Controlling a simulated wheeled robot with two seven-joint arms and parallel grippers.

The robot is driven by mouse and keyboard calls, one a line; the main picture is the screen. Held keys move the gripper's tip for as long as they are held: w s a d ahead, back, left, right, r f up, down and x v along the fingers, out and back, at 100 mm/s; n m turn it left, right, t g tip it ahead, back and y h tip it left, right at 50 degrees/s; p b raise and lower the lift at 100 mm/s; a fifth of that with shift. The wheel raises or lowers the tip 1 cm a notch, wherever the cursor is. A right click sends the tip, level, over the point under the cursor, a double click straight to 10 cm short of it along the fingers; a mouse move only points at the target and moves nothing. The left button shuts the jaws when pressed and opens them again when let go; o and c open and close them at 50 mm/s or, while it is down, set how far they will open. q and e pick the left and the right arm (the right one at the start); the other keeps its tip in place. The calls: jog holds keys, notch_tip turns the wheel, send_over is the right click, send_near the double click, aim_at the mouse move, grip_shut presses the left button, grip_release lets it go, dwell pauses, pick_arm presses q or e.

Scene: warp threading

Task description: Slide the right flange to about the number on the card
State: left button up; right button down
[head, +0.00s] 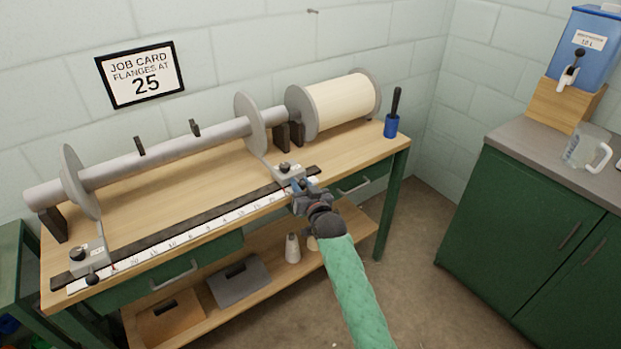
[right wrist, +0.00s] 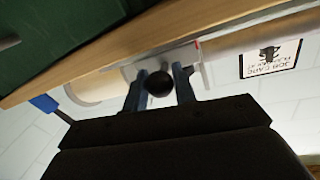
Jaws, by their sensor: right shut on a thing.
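The job card (head: 140,75) on the wall reads "FLANGES AT 25". The right flange (head: 249,125) is a grey disc standing upright on the horizontal beam tube (head: 170,150), and its foot (head: 288,171) rests near the right end of the white scale (head: 205,226). My right gripper (head: 300,186) is at the front of this foot. In the right wrist view its blue fingers are on both sides of a round black knob (right wrist: 159,83) and shut on it. The numbers beside the foot are too small to read surely. My left gripper is not in view.
The left flange (head: 77,181) stands at the tube's left end, with its foot (head: 89,256) near the scale's left end. A green cabinet (head: 520,220) stands right, beyond open floor.

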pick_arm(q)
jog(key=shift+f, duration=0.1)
pick_arm(e)
jog(key=shift+w+d, duration=0.1)
jog(key=shift+d, duration=0.1)
jog(key=c, duration=1.4)
grip_release()
jog(key=shift+c, duration=0.2)
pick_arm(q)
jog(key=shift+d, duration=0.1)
pick_arm(e)
jog(key=shift+s+d+f, duration=0.1)
jog(key=shift+s+d, duration=0.05)
jog(key=shift+s, duration=0.2)
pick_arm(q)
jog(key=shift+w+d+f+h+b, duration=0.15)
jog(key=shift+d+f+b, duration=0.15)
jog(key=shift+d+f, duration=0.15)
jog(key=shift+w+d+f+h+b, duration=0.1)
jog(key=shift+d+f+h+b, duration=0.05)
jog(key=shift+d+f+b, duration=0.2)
pick_arm(e)
jog(key=v, duration=0.7)
